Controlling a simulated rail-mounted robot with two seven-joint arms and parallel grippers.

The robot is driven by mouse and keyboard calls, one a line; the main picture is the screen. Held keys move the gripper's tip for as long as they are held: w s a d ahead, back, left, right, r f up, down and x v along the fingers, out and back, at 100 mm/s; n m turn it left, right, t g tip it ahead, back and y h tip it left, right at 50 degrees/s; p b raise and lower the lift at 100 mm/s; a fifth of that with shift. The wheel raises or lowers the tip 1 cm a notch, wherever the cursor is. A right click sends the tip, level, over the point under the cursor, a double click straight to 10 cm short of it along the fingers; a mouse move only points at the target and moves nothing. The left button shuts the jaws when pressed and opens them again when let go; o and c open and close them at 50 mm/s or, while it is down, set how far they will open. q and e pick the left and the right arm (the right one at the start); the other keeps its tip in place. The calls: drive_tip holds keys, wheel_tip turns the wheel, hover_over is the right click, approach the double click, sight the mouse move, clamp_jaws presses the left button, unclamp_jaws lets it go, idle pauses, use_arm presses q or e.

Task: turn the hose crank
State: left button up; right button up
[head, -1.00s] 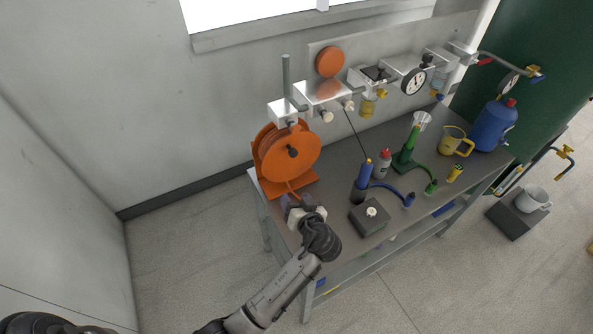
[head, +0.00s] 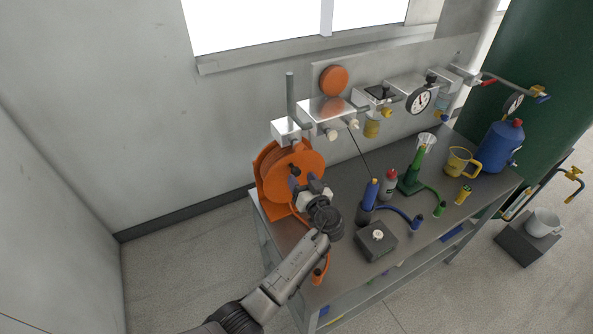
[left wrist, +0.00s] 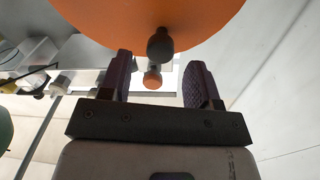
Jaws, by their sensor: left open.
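The orange hose reel (head: 292,164) stands at the left end of the grey bench. My left gripper (head: 305,183) is open in front of the reel's face. In the left wrist view the reel (left wrist: 125,15) fills the top, and the dark crank knob (left wrist: 160,45) sticks out from it. The knob appears between the two open fingers (left wrist: 159,66), just beyond their tips; I see no contact. In the head view my gripper covers much of the crank area. The orange hose hangs down to its end (head: 318,275) beside my forearm. My right gripper is out of view.
A dark grey box (head: 376,242), a blue bottle (head: 370,194) and a red-capped bottle (head: 390,185) stand right of my gripper. A metal block (head: 287,130) with a pipe is above the reel. The floor at left is clear.

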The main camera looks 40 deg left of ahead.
sight(298, 173)
use_arm(q)
drive_tip(key=shift+x, duration=2.1)
clamp_jaws()
